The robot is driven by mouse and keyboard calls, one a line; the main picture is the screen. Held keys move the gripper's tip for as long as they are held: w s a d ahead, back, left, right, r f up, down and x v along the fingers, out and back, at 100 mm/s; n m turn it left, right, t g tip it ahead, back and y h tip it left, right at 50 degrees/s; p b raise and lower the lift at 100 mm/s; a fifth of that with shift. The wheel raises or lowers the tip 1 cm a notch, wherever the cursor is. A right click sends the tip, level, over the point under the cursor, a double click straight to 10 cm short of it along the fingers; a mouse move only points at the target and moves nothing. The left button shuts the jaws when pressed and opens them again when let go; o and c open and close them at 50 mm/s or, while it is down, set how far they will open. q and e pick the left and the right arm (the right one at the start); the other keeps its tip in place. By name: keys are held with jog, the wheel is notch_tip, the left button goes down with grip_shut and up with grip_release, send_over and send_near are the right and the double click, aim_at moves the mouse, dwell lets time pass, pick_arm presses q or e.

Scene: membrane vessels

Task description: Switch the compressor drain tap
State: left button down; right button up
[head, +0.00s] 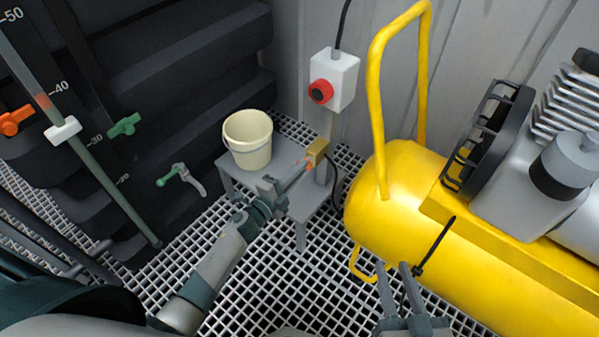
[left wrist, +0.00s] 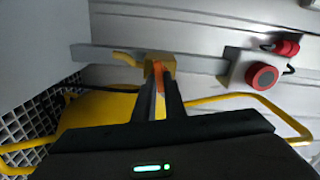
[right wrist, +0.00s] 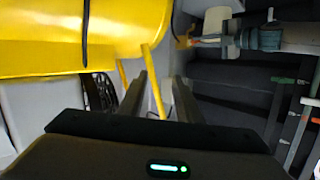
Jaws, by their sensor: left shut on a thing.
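The drain tap is a small brass block (head: 317,151) on the grey post between the bucket and the yellow compressor. Its orange lever (head: 308,165) points down and left from the block. My left gripper (head: 299,173) reaches up to it and is shut on the lever. In the left wrist view the brass body (left wrist: 160,66) sits just beyond the fingertips, with orange between the fingers. My right gripper (head: 398,270) is in front of the compressor tank (head: 400,180), with its fingers apart and nothing between them. The gripped part of the lever is mostly hidden.
A cream bucket (head: 248,138) stands on a grey stool (head: 283,159) left of the tap. A white switch box (head: 341,72) with a red button is above it. The compressor's yellow handle (head: 376,105) rises close on the right. Green and orange valve levers are at left.

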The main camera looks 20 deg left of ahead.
pick_arm(q)
jog(key=shift+m+b, duration=0.45)
jog(key=shift+m, duration=1.05)
pick_arm(e)
jog(key=shift+w+a+r+t+y, duration=0.1)
jog(key=shift+a+r+t+y, duration=0.1)
jog(key=shift+r+t, duration=0.6)
jog(key=shift+w+a+r+t+y, duration=0.15)
jog(key=shift+r+t, duration=0.25)
jog(key=shift+r, duration=0.7)
jog(key=shift+s, duration=0.1)
pick_arm(q)
jog(key=shift+d, duration=0.1)
jog(key=c, duration=1.8)
grip_release()
jog(key=shift+s, duration=0.1)
